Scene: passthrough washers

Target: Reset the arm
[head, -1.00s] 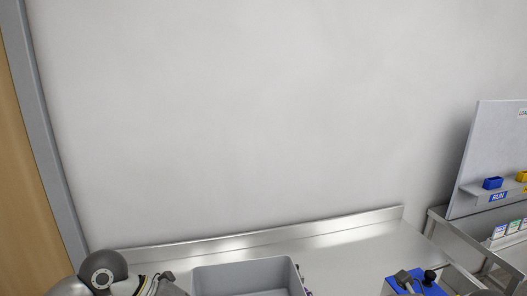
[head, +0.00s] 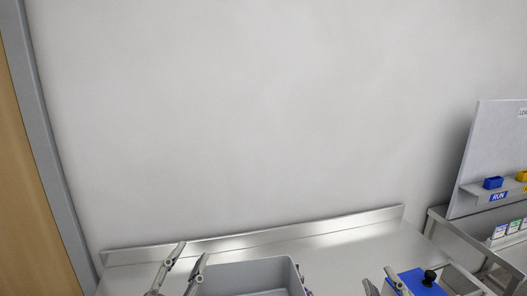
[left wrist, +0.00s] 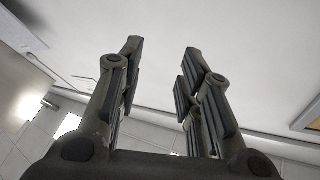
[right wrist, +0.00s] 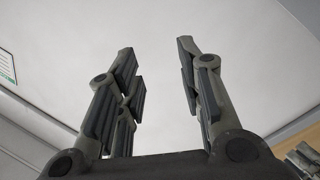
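My left gripper (head: 184,268) shows at the lower left of the head view, its two fingers pointing up beside the grey bin. In the left wrist view the left gripper (left wrist: 160,70) has its fingers spread apart with nothing between them. My right gripper (head: 380,282) shows at the bottom of the head view, left of a blue box, only its finger ends in view. In the right wrist view the right gripper (right wrist: 157,70) is also spread and empty. Most of both arms is below the head view.
A grey bin (head: 248,274) stands on the steel table (head: 335,254), which has a raised back edge. A blue box (head: 417,284) with a black knob sits at the right. A rack (head: 470,190) with small blue and yellow bins stands at far right.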

